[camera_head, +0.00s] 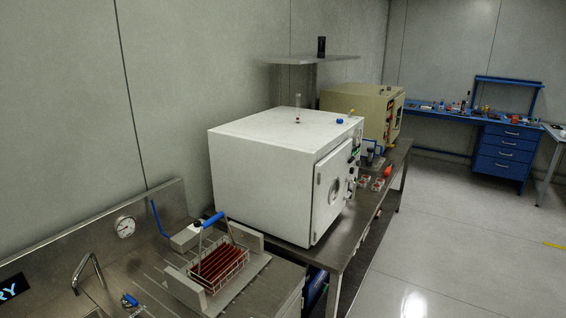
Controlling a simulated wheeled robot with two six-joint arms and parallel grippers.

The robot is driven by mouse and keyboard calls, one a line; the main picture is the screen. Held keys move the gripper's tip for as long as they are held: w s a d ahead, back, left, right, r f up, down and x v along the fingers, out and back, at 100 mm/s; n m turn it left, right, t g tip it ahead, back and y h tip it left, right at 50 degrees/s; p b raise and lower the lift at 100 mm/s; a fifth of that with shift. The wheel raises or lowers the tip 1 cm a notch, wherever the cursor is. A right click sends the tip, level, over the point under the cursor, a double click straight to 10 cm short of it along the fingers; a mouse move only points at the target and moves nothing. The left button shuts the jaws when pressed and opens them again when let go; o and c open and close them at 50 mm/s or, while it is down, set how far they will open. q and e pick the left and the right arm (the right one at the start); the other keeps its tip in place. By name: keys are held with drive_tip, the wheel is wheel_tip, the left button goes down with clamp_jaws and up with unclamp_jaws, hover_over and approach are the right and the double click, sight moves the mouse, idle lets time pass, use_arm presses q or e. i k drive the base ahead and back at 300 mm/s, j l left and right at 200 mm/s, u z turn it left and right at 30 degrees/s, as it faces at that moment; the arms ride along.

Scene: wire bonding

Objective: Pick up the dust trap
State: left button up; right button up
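I cannot tell for certain which object is the dust trap. A small clear upright piece (298,109) stands on top of the white chamber (255,175), in the middle of the view. A dark upright cylinder (321,47) stands on a grey wall shelf (285,59) behind that chamber. Neither of my grippers shows in the head view, and nothing is seen held.
The white chamber stands on a steel bench (346,253), with a beige box (358,112) behind it. A wire basket (218,265) with a blue handle sits on the steel counter at front left. A blue workbench (506,150) stands far right.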

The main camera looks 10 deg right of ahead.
sight(370, 150)
drive_tip(key=i+l, duration=0.15)
drive_tip(key=l, duration=0.2)
drive_tip(key=i+l, duration=0.15)
drive_tip(key=l, duration=0.25)
drive_tip(key=i+l, duration=0.1)
drive_tip(key=l, duration=0.25)
drive_tip(key=i+l, duration=0.15)
drive_tip(key=l, duration=0.2)
drive_tip(key=i+l, duration=0.15)
drive_tip(key=l, duration=0.2)
drive_tip(key=i+l, duration=0.15)
drive_tip(key=l, duration=0.2)
drive_tip(key=i+l, duration=0.15)
drive_tip(key=l, duration=0.25)
drive_tip(key=i+l, duration=0.75)
drive_tip(key=l, duration=0.2)
drive_tip(key=i+l, duration=0.75)
drive_tip(key=l, duration=0.2)
drive_tip(key=i+l+z, duration=0.1)
drive_tip(key=i+l, duration=0.4)
drive_tip(key=i, duration=0.15)
